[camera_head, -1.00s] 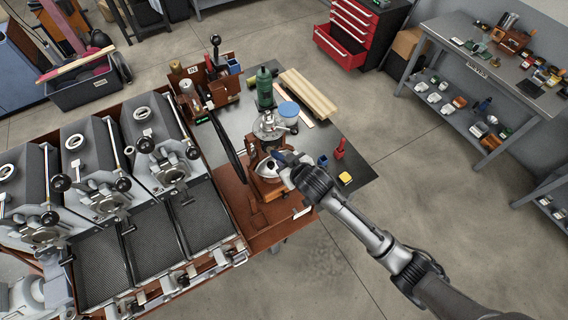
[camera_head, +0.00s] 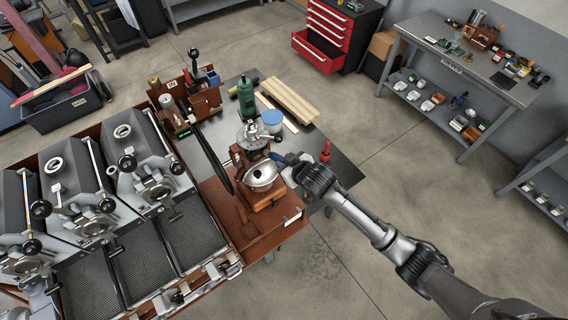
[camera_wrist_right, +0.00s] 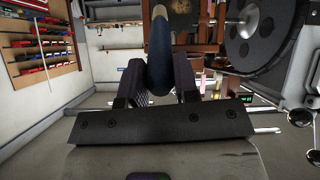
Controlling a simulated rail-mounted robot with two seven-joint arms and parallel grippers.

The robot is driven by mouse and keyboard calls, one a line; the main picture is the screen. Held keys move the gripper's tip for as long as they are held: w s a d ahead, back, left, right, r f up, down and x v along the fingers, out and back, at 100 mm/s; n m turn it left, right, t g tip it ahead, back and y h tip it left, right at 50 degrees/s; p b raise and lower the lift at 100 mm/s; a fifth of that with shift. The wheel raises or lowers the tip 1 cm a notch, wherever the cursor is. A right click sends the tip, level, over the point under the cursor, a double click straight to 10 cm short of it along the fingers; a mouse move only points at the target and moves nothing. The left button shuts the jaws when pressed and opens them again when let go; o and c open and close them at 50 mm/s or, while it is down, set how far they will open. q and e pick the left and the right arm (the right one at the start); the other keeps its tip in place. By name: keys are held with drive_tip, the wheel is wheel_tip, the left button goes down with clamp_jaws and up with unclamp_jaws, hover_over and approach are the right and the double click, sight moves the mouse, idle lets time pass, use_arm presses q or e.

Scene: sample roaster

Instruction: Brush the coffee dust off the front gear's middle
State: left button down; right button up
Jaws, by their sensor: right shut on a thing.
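My right gripper (camera_head: 287,166) is beside the grinder (camera_head: 256,172) on its right, largely hidden by its own wrist in the head view. In the right wrist view its fingers (camera_wrist_right: 159,78) are shut on a brush-like tool (camera_wrist_right: 159,52) with a dark blue body and a pale upper part. A large dark disc (camera_wrist_right: 268,48) with a grey hub stands at the upper right of that view, apart from the tool. My left gripper is not in view.
A thin black wheel-like piece (camera_head: 213,157) stands left of the grinder. Roaster units with mesh trays (camera_head: 138,258) fill the left. The floor at right is clear.

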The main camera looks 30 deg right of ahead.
drive_tip(key=a, duration=0.4)
drive_tip(key=s+a, duration=0.1)
drive_tip(key=a, duration=0.1)
idle(0.6)
drive_tip(key=s+d, duration=0.1)
drive_tip(key=s, duration=0.5)
idle(0.4)
idle(0.4)
drive_tip(key=s, duration=0.2)
drive_tip(key=shift+s+d, duration=0.3)
drive_tip(key=shift+s, duration=0.1)
idle(0.4)
